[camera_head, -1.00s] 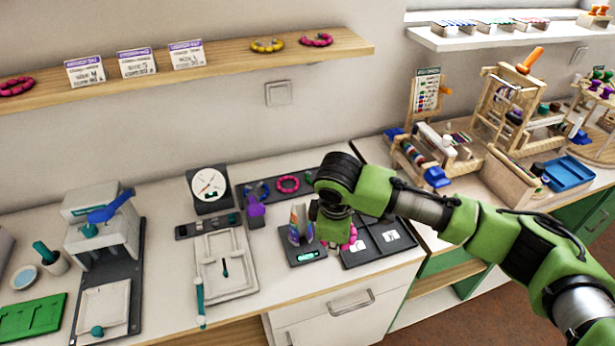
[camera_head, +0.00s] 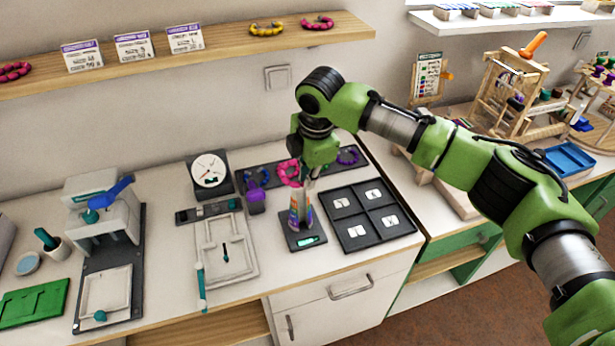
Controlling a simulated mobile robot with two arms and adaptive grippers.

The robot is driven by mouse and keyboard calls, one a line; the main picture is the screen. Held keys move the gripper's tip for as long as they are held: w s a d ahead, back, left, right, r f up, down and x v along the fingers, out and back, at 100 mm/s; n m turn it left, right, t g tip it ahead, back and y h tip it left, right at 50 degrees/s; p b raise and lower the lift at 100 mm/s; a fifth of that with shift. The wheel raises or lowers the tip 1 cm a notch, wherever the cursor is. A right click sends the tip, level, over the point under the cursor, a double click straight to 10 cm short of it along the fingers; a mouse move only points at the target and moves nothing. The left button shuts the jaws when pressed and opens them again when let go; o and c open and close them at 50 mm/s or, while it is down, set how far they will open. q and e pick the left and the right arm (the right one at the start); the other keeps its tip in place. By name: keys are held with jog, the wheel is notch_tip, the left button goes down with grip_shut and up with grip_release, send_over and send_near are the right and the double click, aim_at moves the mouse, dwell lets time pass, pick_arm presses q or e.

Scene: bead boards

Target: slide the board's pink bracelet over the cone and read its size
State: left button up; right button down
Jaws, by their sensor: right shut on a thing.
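The rainbow-striped cone (camera_head: 302,212) stands upright on a dark base with a small teal display, too small to read. My right gripper (camera_head: 309,178) is just above the cone's top, pointing down, shut on a pink bracelet (camera_head: 288,172). The bracelet shows at the gripper's left side and looks tilted. Its far part overlaps the dark board (camera_head: 330,148) behind. I cannot tell whether the cone's tip is inside the bracelet. On the board lie a blue-purple bracelet (camera_head: 257,177) and a purple bracelet (camera_head: 347,156). My left gripper is not in view.
A dark tray (camera_head: 366,221) with white labels lies right of the cone. A white tray with a teal slider (camera_head: 224,252), a purple cup (camera_head: 255,201) and a dial gauge (camera_head: 209,170) stand to the left. A shelf (camera_head: 215,55) runs above.

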jog(key=b+x, duration=0.2)
jog(key=shift+s+d+f+b, duration=0.1)
jog(key=shift+s+f+b, duration=0.1)
jog(key=shift+f+b, duration=0.15)
jog(key=shift+f+p, duration=0.25)
jog(key=shift+p, duration=0.1)
jog(key=x, duration=0.3)
jog(key=s+x, duration=0.1)
jog(key=x, duration=0.1)
jog(key=shift+d+f+b, duration=0.2)
jog(key=shift+f+b, duration=0.2)
jog(key=shift+f, duration=0.1)
jog(key=c, duration=2)
grip_release()
jog(key=shift+s, duration=0.1)
jog(key=shift+o, duration=1.1)
